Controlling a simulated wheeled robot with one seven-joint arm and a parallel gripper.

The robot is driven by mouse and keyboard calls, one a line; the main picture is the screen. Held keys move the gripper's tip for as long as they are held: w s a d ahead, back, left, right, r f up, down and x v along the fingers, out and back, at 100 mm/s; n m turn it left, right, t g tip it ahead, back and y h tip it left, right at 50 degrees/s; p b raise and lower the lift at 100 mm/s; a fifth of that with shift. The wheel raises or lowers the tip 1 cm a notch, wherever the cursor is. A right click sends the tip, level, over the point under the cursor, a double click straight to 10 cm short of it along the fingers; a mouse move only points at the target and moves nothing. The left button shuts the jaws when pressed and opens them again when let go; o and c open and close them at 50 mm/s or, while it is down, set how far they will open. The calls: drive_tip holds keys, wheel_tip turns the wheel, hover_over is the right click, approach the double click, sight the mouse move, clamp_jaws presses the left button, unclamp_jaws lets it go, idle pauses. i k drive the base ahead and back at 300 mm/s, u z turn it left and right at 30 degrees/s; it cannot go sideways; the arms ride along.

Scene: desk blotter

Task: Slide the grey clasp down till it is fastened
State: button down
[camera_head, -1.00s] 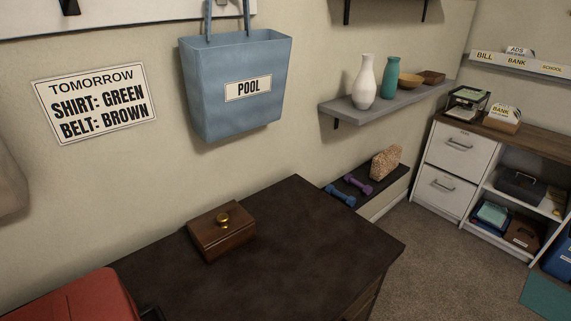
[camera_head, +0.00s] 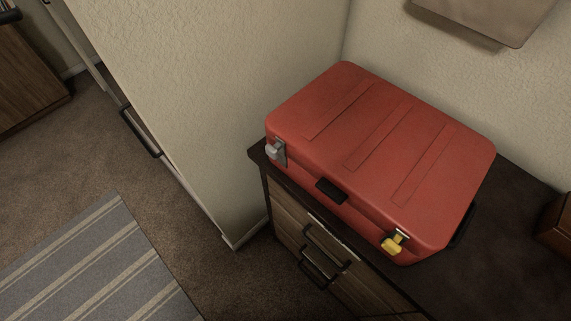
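A red suitcase (camera_head: 385,150) lies shut on the dark desk top (camera_head: 500,275). The grey clasp (camera_head: 276,152) is on its front side at the left corner, across the seam under the lid. It is too small to tell whether it is up or down. A yellow clasp (camera_head: 394,243) is on the same side near the right corner. A dark carrying handle (camera_head: 331,191) is between the two clasps. My gripper is not in view.
Drawers with dark handles (camera_head: 327,244) are below the desk's front edge. A wall stands close to the left. A wooden box (camera_head: 556,222) is at the right edge. The carpet and a striped rug (camera_head: 95,265) are clear at the lower left.

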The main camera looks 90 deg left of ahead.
sight(280, 146)
drive_tip(key=u, duration=2.4)
